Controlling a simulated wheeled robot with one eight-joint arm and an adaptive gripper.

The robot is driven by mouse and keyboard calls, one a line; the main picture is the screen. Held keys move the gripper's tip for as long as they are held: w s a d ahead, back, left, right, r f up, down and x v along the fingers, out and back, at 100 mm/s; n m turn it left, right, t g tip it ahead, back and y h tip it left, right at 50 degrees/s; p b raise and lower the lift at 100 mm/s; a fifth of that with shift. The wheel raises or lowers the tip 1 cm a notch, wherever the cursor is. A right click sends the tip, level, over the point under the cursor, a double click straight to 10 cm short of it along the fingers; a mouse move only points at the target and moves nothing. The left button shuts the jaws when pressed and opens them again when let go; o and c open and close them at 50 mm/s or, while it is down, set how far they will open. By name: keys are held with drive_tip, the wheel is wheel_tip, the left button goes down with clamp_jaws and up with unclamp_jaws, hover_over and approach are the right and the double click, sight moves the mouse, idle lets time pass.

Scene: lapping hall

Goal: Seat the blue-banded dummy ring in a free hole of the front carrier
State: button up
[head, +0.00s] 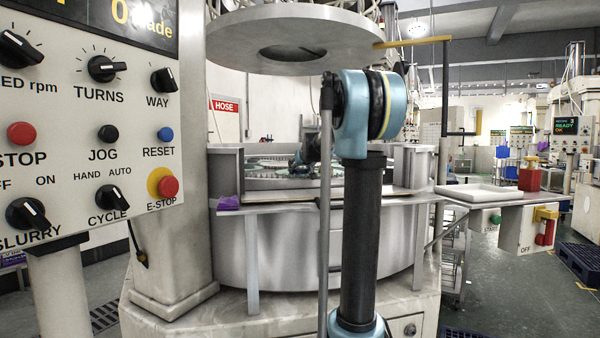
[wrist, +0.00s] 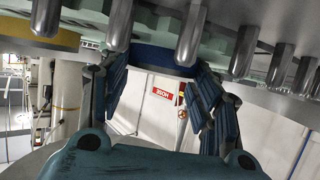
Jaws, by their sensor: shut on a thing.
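In the wrist view, my gripper (wrist: 158,75) is shut on the blue-banded ring (wrist: 152,57), whose blue side shows between the two dark-blue fingers. Several metal pins (wrist: 190,35) and a pale toothed edge crowd close around the fingertips; I cannot tell if the ring touches anything. In the head view, my gripper is low over the machine's round bed, largely hidden behind my own arm. Toothed carrier work (head: 268,163) shows on the bed left of my arm. The free holes and the exact pose of the ring are not visible.
The upper plate (head: 295,45) hangs above the bed. The metal tub wall (head: 290,250) rises in front. A control panel (head: 90,120) stands close on the left. A purple item (head: 228,203) lies on the front ledge.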

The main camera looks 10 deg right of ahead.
wheel_tip(320, 180, up, 9)
drive_tip(key=shift+w+a+f+m+h, duration=0.1)
drive_tip(key=shift+f+m+h, duration=0.35)
drive_tip(key=shift+f, duration=1.4)
drive_tip(key=shift+w+a+f+m+h, duration=0.1)
drive_tip(key=shift+f+m+h, duration=0.35)
drive_tip(key=shift+f, duration=1.35)
drive_tip(key=shift+s+f, duration=0.15)
drive_tip(key=shift+f, duration=0.65)
drive_tip(key=o, duration=1.7)
drive_tip(key=shift+s, duration=0.1)
drive_tip(key=v, duration=1.1)
drive_tip(key=shift+s, duration=0.3)
drive_tip(key=shift+s+a, duration=0.1)
